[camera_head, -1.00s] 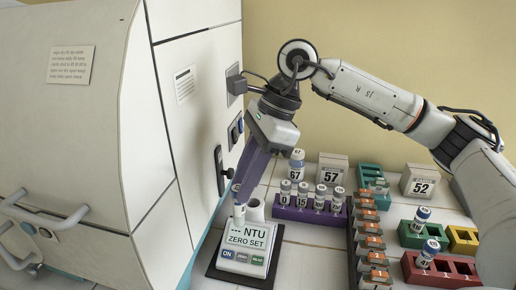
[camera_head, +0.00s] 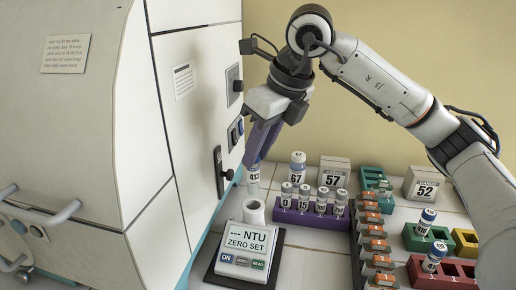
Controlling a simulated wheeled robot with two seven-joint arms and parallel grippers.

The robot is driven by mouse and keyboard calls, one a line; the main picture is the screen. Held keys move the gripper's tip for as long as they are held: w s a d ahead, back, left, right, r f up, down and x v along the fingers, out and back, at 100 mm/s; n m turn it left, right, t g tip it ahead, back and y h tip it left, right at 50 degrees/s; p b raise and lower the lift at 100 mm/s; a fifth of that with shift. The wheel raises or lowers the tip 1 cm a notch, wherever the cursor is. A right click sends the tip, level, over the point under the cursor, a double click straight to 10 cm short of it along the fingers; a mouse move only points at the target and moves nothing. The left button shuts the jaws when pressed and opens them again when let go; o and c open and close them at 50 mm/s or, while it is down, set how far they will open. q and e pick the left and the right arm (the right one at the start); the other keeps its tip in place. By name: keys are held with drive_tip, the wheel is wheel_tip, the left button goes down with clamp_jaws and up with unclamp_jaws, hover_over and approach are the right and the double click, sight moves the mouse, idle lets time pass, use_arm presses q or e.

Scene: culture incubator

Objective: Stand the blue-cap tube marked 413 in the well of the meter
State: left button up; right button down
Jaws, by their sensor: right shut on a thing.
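My right gripper (camera_head: 257,152) reaches down from above with its purple fingers shut on the tube marked 413 (camera_head: 253,176). The tube hangs about upright, and its cap is hidden by the fingers. The meter (camera_head: 245,240) stands on a dark mat, with "--- NTU, ZERO SET" on its face. Its white round well (camera_head: 254,210) is at the back, with a dark opening. The tube's lower end shows just above the well in the picture; I cannot tell its exact depth relative to the opening. My left gripper is not in view.
The tall white incubator (camera_head: 80,130) stands close on the left. A purple rack (camera_head: 310,217) with several numbered vials and a tube marked 67 (camera_head: 297,170) are to the right. Farther right are an orange-labelled strip (camera_head: 374,245), a green rack (camera_head: 417,243) and a red rack (camera_head: 430,275).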

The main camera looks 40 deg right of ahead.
sight(258, 191)
drive_tip(key=shift+f+b, duration=0.5)
drive_tip(key=shift+f, duration=0.35)
drive_tip(key=shift+f+b, duration=0.85)
drive_tip(key=shift+f, duration=0.15)
drive_tip(key=shift+f+b, duration=0.5)
drive_tip(key=shift+f, duration=0.15)
drive_tip(key=shift+f+b, duration=0.7)
drive_tip(key=shift+f, duration=0.1)
drive_tip(key=shift+f+b, duration=0.65)
drive_tip(key=shift+f, duration=0.2)
drive_tip(key=shift+f+b, duration=0.45)
drive_tip(key=shift+f, duration=0.1)
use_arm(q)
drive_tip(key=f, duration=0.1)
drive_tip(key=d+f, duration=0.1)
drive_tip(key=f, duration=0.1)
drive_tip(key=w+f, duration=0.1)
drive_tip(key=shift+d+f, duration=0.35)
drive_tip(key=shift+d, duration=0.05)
use_arm(e)
drive_tip(key=shift+f, duration=0.25)
